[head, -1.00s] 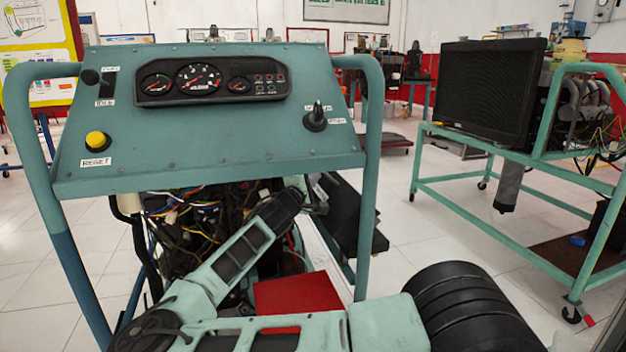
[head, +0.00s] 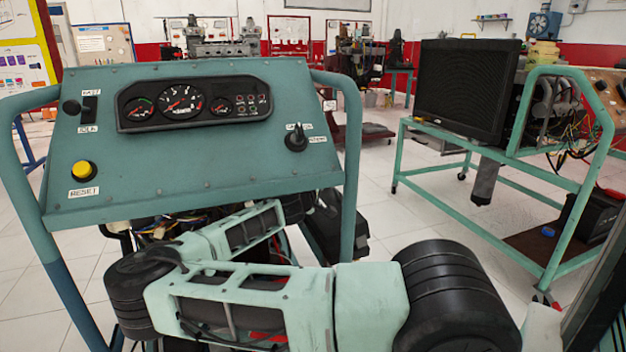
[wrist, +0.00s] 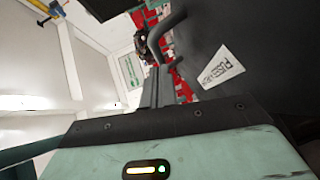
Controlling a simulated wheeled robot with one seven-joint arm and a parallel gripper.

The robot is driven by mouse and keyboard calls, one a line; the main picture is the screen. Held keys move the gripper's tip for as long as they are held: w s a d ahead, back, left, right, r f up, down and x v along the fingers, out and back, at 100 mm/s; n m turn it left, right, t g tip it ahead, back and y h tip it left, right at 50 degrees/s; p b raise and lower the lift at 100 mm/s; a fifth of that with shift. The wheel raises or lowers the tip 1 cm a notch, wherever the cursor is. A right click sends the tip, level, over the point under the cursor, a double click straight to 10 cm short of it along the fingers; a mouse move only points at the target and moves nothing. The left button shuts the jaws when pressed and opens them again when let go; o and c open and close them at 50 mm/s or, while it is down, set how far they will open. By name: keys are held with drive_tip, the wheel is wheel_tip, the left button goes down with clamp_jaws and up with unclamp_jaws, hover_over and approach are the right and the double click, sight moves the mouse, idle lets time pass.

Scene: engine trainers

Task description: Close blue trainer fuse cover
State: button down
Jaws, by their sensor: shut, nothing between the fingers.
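The blue trainer's console (head: 190,160), with gauges, a yellow reset button and a small lever, fills the left of the head view. A dark flat panel (wrist: 262,55) with a white label reading "FUSES" fills the right of the wrist view; it appears to be the fuse cover, and how far open it stands I cannot tell. My gripper (wrist: 156,78) is shut and empty, its fingers left of the label. A dark bent bar or handle (wrist: 163,32) shows at the fingertips; contact is unclear. In the head view a black boxy part (head: 325,228) sits below the console, and my gripper is hidden.
The trainer's tubular frame (head: 350,170) rises beside my arm.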

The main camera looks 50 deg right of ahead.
drive_tip(key=shift+s+d+f, duration=0.3)
drive_tip(key=shift+s+d, duration=0.1)
drive_tip(key=shift+d, duration=0.3)
drive_tip(key=shift+a, duration=0.1)
drive_tip(key=p+v, duration=0.2)
drive_tip(key=v, duration=1.5)
drive_tip(key=shift+p, duration=0.3)
drive_tip(key=shift+a+r, duration=0.1)
